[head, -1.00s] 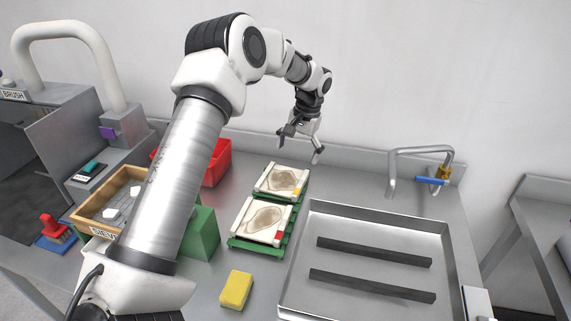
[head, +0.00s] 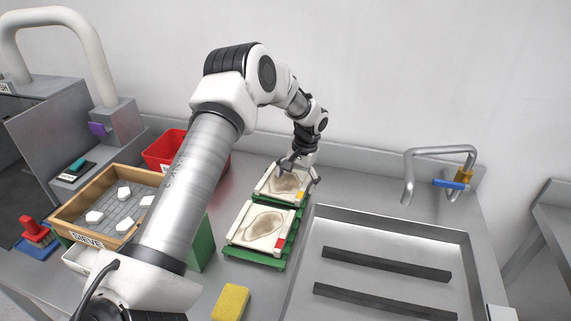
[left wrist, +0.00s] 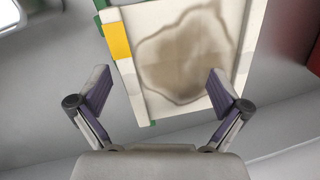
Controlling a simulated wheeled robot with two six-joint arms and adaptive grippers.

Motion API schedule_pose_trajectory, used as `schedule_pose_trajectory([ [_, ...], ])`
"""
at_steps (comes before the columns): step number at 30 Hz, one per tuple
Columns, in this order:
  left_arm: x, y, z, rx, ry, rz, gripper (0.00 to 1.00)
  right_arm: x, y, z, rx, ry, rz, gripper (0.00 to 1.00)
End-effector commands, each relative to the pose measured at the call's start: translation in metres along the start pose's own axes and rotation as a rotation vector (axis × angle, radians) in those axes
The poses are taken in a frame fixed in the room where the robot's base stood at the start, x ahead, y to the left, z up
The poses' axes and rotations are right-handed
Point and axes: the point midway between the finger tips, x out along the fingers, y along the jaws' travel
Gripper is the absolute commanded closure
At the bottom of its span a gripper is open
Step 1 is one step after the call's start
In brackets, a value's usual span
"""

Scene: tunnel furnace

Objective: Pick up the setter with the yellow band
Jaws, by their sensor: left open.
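The setter with the yellow band (head: 283,184) is a cream tray with a brown stain, lying on a green rack at the back. In the left wrist view the setter (left wrist: 185,60) fills the upper middle, its yellow band (left wrist: 118,41) at the left. My left gripper (head: 299,176) is open over the back setter, from above. In the left wrist view its two fingers (left wrist: 164,92) stand apart on either side of the setter's near end; I cannot tell whether they touch it. A second setter with a red band (head: 258,227) lies in front on a green rack (head: 240,255). My right gripper is not in view.
A steel tray (head: 390,222) with two dark bars lies to the right. A yellow sponge (head: 231,302) is in front. A red bin (head: 163,152) and a wooden sieve box (head: 72,208) stand left. A bent metal handle (head: 408,172) with a blue lever rises back right.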

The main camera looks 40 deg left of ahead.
Motion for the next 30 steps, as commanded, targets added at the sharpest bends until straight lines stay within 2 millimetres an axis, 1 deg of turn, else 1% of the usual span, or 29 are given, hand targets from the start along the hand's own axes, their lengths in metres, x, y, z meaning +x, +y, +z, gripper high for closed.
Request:
schedule_pose_trajectory([
  [5,0.001,0.0,0.0,0.0,0.001,0.0,0.0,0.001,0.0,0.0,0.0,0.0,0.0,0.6],
  [6,0.001,0.0,0.0,0.0,0.001,0.0,0.14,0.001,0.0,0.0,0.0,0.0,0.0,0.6],
  [8,0.0,0.0,0.0,0.0,0.001,0.0,0.35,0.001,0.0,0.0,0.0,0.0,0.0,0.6],
  [9,0.0,0.0,0.0,0.0,0.001,0.0,0.5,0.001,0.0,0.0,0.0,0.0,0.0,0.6],
  [11,0.0,0.0,0.0,0.0,0.001,0.0,0.71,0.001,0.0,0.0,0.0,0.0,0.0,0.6],
  [12,0.001,0.0,0.0,0.0,0.001,0.0,0.85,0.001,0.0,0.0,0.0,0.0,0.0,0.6],
  [13,0.001,0.0,0.0,0.0,0.001,0.0,0.96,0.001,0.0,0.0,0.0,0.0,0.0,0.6],
  [14,0.001,0.0,0.0,0.0,0.0,0.0,1.0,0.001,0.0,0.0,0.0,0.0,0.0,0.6],
  [26,0.004,0.0,0.001,0.002,-0.005,0.0,1.0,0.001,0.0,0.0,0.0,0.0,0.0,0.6],
  [28,0.001,0.0,0.002,0.002,-0.005,0.0,1.0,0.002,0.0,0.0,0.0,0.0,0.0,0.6],
  [30,-0.008,-0.001,0.002,0.001,-0.003,0.001,1.0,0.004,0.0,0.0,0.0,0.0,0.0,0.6],
])
